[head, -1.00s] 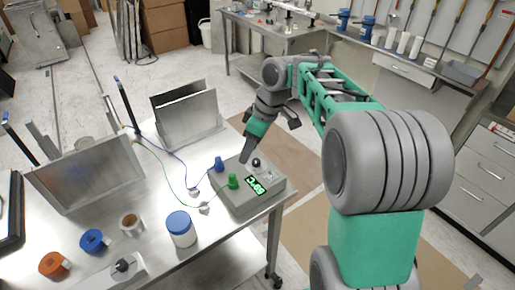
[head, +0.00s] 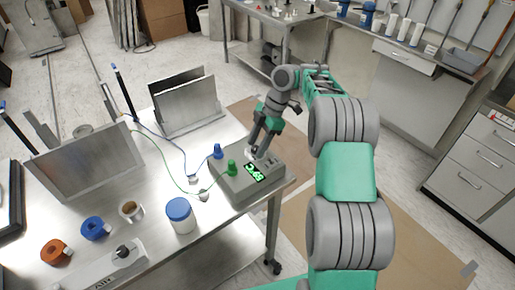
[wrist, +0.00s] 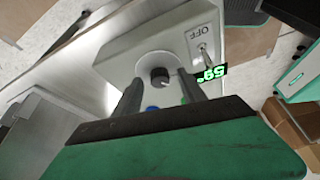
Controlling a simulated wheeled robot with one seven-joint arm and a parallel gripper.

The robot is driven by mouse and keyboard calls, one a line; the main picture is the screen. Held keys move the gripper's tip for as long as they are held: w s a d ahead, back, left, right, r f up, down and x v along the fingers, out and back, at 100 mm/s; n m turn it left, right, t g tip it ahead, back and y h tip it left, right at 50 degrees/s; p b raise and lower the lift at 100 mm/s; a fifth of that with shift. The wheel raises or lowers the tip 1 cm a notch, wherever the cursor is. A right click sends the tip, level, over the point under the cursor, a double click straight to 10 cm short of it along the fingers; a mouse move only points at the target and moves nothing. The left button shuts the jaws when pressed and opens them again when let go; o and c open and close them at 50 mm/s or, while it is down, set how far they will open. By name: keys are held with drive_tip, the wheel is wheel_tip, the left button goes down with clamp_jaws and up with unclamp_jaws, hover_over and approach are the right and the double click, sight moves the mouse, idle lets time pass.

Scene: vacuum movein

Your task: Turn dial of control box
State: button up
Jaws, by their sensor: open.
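The grey control box (head: 230,187) sits near the right end of the metal table, with a green-lit display (head: 255,172) and blue and green plugs on top. In the wrist view the box (wrist: 125,58) shows its round black dial (wrist: 160,77), a toggle switch (wrist: 203,52) and an "OFF" label. My gripper (head: 258,151) is over the box top, pointing down. In the wrist view my gripper's open fingers (wrist: 159,86) stand on either side of the dial. Contact with the dial cannot be told. In the head view the gripper hides the dial.
The table (head: 225,240) also holds a blue-lidded jar (head: 180,216), tape rolls (head: 95,229) and metal panels (head: 188,103). Floor is open right of the table.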

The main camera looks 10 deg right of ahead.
drive_tip(key=shift+c, duration=0.2)
clamp_jaws()
idle(0.4)
